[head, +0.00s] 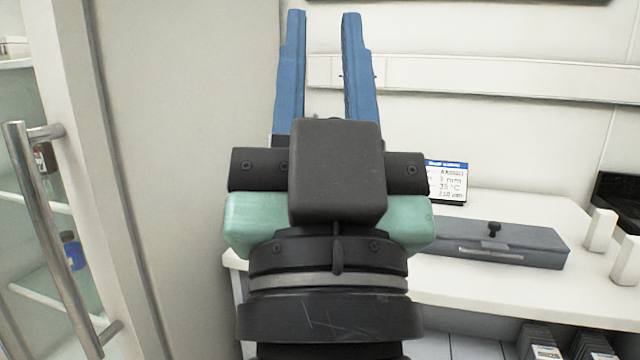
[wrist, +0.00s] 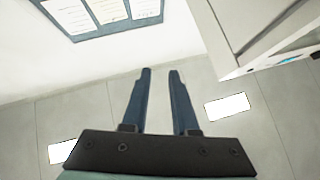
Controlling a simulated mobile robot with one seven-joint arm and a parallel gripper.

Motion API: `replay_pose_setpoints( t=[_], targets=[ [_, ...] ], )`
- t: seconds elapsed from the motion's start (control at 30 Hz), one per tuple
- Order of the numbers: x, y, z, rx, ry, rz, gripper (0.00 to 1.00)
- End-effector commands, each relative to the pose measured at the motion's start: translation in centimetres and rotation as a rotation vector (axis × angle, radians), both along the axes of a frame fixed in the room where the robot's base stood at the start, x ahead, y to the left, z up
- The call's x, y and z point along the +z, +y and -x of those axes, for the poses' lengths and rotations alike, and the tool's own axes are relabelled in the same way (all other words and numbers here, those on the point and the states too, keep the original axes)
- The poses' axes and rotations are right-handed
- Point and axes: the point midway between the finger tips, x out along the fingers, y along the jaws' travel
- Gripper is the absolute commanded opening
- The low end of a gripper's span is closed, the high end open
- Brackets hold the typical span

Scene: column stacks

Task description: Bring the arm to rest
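My gripper (head: 322,50) is raised upright in the middle of the head view, with its two blue fingers pointing up. The fingers stand apart with nothing between them, so it is open and empty. In the wrist view my gripper (wrist: 160,75) also shows both fingers apart, with only the plain grey ceiling or wall surface behind them. My arm below it hides part of the bench.
A glass-door cabinet with a metal handle (head: 50,240) stands close on the left. A white bench (head: 500,207) on the right holds a grey case (head: 495,243), a small display (head: 447,182) and white blocks (head: 599,231). A rail (head: 480,78) runs along the wall.

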Motion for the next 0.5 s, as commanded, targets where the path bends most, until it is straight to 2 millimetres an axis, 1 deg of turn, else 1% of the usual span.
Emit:
replay_pose_setpoints(
  t=[0.03, 0.07, 0.1, 0.13, 0.27, 0.5],
  targets=[
    [2.5, 0.4, 2.6, -0.048, -0.066, 0.042, 0.27],
    [3.9, 0.3, 2.9, -0.063, -0.072, 0.052, 0.27],
    [5.3, 0.3, 2.4, -0.059, -0.057, 0.049, 0.27],
    [6.1, 0.3, 2.3, -0.058, -0.055, 0.048, 0.27],
    [9.6, 0.3, 2.3, -0.056, -0.054, 0.046, 0.27],
    [17.0, 0.3, 2.2, -0.053, -0.052, 0.045, 0.27]
  ],
)
